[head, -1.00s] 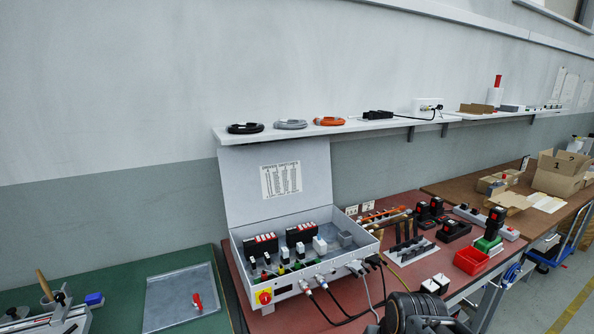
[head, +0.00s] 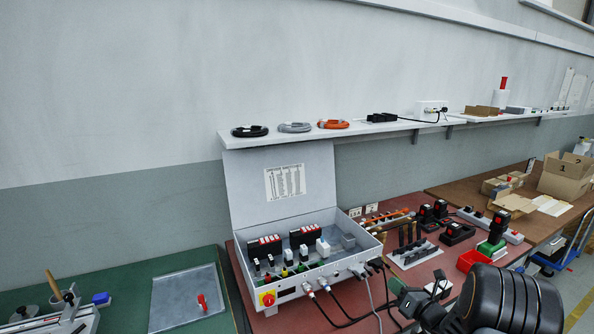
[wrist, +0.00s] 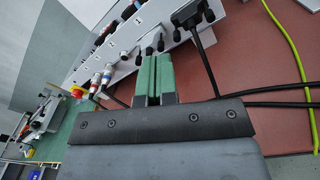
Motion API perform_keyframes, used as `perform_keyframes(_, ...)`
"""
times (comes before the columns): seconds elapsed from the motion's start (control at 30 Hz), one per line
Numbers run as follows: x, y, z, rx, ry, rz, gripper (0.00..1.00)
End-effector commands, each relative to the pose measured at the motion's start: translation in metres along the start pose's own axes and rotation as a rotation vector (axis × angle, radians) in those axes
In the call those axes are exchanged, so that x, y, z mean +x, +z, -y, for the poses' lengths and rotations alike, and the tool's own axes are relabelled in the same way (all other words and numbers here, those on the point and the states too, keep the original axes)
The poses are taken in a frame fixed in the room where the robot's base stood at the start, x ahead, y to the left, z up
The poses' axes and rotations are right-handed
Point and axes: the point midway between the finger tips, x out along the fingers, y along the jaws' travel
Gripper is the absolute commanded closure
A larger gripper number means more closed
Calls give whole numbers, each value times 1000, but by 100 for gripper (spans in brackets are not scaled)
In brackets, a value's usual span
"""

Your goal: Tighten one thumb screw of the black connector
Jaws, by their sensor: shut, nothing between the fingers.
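The black connector (head: 376,263) is on the right end of the front wall of an open grey box (head: 330,268), with a black cable. In the wrist view a black connector (wrist: 190,19) with dark knob-like screws sits on the box wall, its cable hanging down. My gripper (wrist: 157,57) has green fingers pressed together with nothing between them. Its tips lie below the box wall in the picture, left of the black cable. Contact with a screw cannot be told. In the head view my gripper shows at the lower right, in front of the box.
Other cables (head: 322,305) leave the box front. A rack of dark tools (head: 410,250), a red bin (head: 473,259) and power tools stand to the right on the red-brown bench. A shelf (head: 345,133) runs above. A green bench with a metal plate (head: 188,300) is at left.

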Motion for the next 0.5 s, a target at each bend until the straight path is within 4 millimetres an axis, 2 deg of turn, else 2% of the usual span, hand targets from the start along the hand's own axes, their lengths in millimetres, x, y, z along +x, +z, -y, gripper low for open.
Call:
perform_keyframes(0.17, 7, 1, 12, 37, -29, 34, 100)
perform_keyframes(0.5, 45, 2, 13, 36, -29, 35, 100)
